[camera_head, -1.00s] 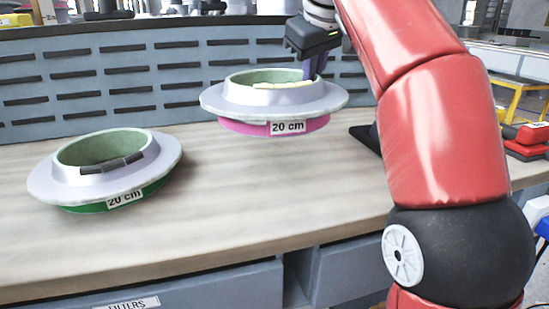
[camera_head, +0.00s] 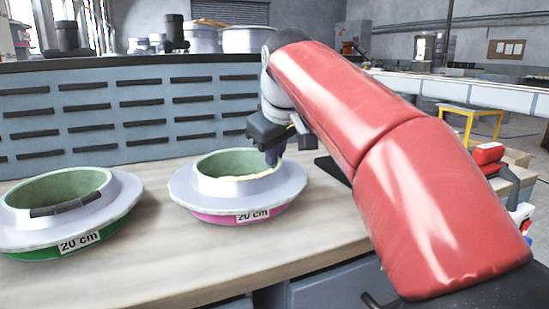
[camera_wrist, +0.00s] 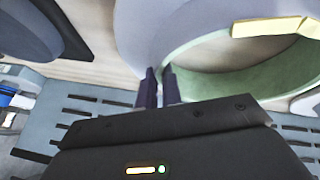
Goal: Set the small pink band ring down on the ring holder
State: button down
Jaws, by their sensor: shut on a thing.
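The pink band ring (camera_head: 209,216) is a pale grey flanged ring with a green inner wall, a pink band below and a "20 cm" label. It also shows in the wrist view (camera_wrist: 146,30). My gripper (camera_head: 274,156) is shut on the ring's upright wall at its far right side. The fingers also show in the wrist view (camera_wrist: 159,86). The ring looks roughly level; I cannot tell its clearance over the bench. A dark flat item (camera_head: 333,172), partly hidden behind my arm, may be the ring holder. A dark item shows in the wrist view (camera_wrist: 78,38).
A similar ring with a green band (camera_head: 115,205), also labelled "20 cm", sits on the bench (camera_head: 150,285) at left. A grey slotted panel (camera_head: 100,115) stands along the back. Red items (camera_head: 489,155) lie at the right. Bare bench lies in front of the rings.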

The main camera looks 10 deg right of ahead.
jog(key=shift+f, duration=0.1)
jog(key=c, duration=1.6)
grip_release()
jog(key=shift+o, duration=0.2)
jog(key=shift+f, duration=0.15)
